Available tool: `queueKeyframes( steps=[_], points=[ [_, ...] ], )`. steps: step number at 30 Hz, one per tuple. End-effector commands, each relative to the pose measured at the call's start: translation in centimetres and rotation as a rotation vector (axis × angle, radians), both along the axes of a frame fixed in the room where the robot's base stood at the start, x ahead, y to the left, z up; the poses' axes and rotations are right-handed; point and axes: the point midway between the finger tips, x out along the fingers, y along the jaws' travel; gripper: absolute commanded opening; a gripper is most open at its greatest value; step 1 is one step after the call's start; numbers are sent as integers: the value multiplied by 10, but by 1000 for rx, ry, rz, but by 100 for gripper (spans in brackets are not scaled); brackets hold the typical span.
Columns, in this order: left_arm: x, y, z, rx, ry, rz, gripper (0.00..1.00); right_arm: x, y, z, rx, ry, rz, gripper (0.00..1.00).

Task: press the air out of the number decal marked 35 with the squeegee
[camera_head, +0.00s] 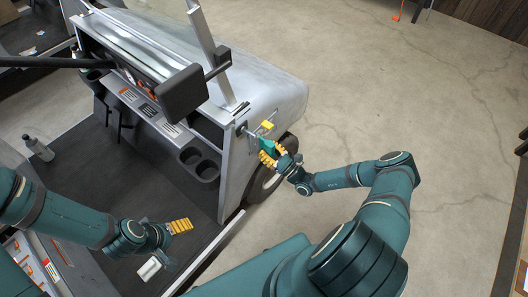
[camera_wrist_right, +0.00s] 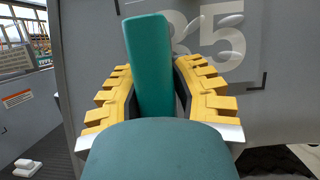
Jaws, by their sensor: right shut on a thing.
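The number decal 35 (camera_wrist_right: 222,38) has pale digits on the grey cart panel in the right wrist view. Several pale raised blisters show on and near the digits. The 3 is partly hidden behind the teal squeegee (camera_wrist_right: 148,50). My right gripper (camera_wrist_right: 155,75) is shut on the squeegee, with a yellow finger on each side. The squeegee stands upright in that view, in front of the panel; I cannot tell if it touches. In the head view my right gripper (camera_head: 266,145) is beside the cart's side panel. My left gripper (camera_head: 180,226) is over the cart floor; its jaw opening is unclear.
The cart (camera_head: 262,92) has cup holders (camera_head: 200,162) and a wheel (camera_head: 265,183) close to my right gripper. A grey bottle (camera_head: 38,148) stands on the dark cart floor at left. A small white item (camera_head: 149,268) lies below my left gripper. Concrete floor right of the cart is mostly clear.

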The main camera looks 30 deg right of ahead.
Motion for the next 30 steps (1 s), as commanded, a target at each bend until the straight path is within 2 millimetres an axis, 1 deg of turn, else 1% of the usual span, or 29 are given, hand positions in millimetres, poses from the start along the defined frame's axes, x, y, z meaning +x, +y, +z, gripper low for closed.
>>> queueKeyframes(
  steps=[3,14,24,30],
  points=[
    [0,0,-3,0,0,0,82,3,-6,0,0,-1,0,0],
    [0,0,-3,0,0,0,82,7,-15,0,-1,0,0,0],
    [0,0,-3,0,0,0,82,16,-31,1,-2,-1,-1,0],
    [0,0,-3,0,0,0,82,18,-35,1,0,0,0,0]
  ],
)
